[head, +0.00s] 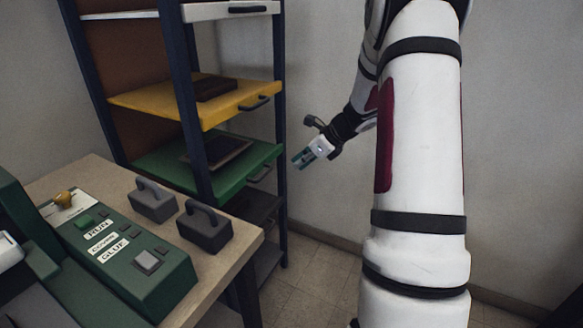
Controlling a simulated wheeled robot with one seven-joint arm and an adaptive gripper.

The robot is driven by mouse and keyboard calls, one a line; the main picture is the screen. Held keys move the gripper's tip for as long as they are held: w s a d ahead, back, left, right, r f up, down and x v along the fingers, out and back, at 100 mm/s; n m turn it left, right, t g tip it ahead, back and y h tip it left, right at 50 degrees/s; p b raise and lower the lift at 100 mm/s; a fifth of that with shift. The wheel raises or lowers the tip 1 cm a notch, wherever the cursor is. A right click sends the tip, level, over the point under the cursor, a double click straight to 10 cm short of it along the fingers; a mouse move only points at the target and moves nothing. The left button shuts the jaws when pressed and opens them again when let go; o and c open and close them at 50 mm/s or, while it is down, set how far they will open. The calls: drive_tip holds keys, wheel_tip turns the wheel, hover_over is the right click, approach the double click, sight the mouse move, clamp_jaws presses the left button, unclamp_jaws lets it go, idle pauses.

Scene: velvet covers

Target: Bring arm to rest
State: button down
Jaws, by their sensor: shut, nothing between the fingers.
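My white arm (418,150) with dark bands and dark red panels fills the right of the head view. It bends away at the top and comes back down to my gripper (300,160). My gripper is shut and empty, its green-tipped fingers pointing down and left. It appears close to the right front edge of the green shelf (160,160) of a rack. I cannot tell the exact gap between them.
A table (95,170) at left bears a green control box (120,262) and two grey handled blocks (152,200). Tiled floor (315,280) is clear.

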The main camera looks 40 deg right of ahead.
drive_tip(key=s+a+r+n+g, duration=0.1)
drive_tip(key=s+a+r+n, duration=0.35)
drive_tip(key=a, duration=0.35)
drive_tip(key=s+a+r+n+g+y, duration=0.1)
drive_tip(key=s+a+r+n, duration=0.2)
drive_tip(key=a+r+n, duration=0.3)
drive_tip(key=s+a+r+n+g, duration=0.2)
drive_tip(key=s+a+r+n, duration=0.15)
drive_tip(key=a, duration=0.55)
drive_tip(key=s+a+r+n+g+h, duration=0.1)
drive_tip(key=s+a+n, duration=0.3)
drive_tip(key=s+n, duration=0.15)
drive_tip(key=s+a+r+n+g, duration=0.1)
drive_tip(key=s+a+n, duration=0.25)
drive_tip(key=s, duration=0.35)
drive_tip(key=s+f+n+h, duration=0.25)
drive_tip(key=s+n, duration=0.55)
drive_tip(key=s, duration=0.5)
wheel_tip(320, 180, up, 16)
drive_tip(key=t+p, duration=0.2)
drive_tip(key=p, duration=1.2)
drive_tip(key=shift+d+r+t+h, duration=0.15)
drive_tip(key=shift+d+t+h, duration=0.2)
drive_tip(key=shift+d, duration=0.1)
